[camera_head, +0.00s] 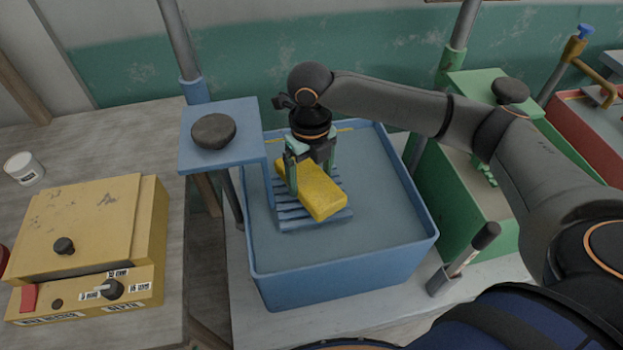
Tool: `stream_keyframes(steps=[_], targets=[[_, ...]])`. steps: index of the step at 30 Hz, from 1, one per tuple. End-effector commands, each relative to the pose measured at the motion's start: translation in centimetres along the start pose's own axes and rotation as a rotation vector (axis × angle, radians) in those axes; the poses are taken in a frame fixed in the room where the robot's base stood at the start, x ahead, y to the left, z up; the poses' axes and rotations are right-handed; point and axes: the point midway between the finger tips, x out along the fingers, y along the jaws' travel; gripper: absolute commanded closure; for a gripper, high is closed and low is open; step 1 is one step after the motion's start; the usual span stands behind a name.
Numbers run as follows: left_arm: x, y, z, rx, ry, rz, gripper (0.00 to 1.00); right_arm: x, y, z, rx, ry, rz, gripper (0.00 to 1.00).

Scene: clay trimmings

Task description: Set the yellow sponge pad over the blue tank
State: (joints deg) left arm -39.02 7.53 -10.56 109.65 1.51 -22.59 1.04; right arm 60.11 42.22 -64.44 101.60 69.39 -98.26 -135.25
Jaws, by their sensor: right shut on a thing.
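The yellow sponge pad (318,194) is a rectangular block in the middle of the head view. My right gripper (311,172) reaches down from above and is shut on the pad near its back end. The blue tank (337,284) is a large open tub on the bench. The pad is over the inside of the tank, above a blue slatted rack (297,219). I cannot tell whether the pad touches the rack. My left gripper is not in view.
A blue stand with a dark knob (213,131) rises at the tank's left edge. A yellow box (82,236) sits on the left table. A green tank (470,201) stands to the right. A dark-handled tool (465,258) stands by the tank's right front corner.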

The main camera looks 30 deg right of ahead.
Motion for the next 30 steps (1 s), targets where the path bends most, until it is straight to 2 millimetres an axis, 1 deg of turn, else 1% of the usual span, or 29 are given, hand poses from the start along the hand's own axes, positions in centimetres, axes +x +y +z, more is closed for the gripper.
stream_keyframes(steps=[1, 4, 14, 15, 18, 26, 29, 30], targets=[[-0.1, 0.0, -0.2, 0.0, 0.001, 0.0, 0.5, 0.8, -0.1, -0.1, 0.002, 0.005, -0.002, 0.69], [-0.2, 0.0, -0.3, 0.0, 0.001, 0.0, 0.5, 1.9, -0.1, -0.1, 0.001, 0.003, -0.002, 0.69], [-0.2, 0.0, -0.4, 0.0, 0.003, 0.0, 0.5, 2.2, -0.1, -0.1, 0.001, 0.0, -0.001, 0.69], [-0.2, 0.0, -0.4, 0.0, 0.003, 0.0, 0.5, 2.3, -0.1, -0.1, 0.001, 0.0, -0.001, 0.1], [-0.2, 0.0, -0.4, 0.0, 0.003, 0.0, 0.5, 2.3, -0.1, -0.1, 0.001, 0.0, -0.001, 0.0], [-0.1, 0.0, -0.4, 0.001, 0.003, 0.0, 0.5, 2.1, -0.2, -0.1, 0.001, 0.0, -0.001, 0.0], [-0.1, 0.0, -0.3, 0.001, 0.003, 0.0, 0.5, 1.2, -0.2, 0.0, 0.002, -0.002, -0.001, 0.0], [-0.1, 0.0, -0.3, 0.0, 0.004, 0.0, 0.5, 0.6, -0.2, 0.1, 0.002, -0.004, -0.001, 0.0]])
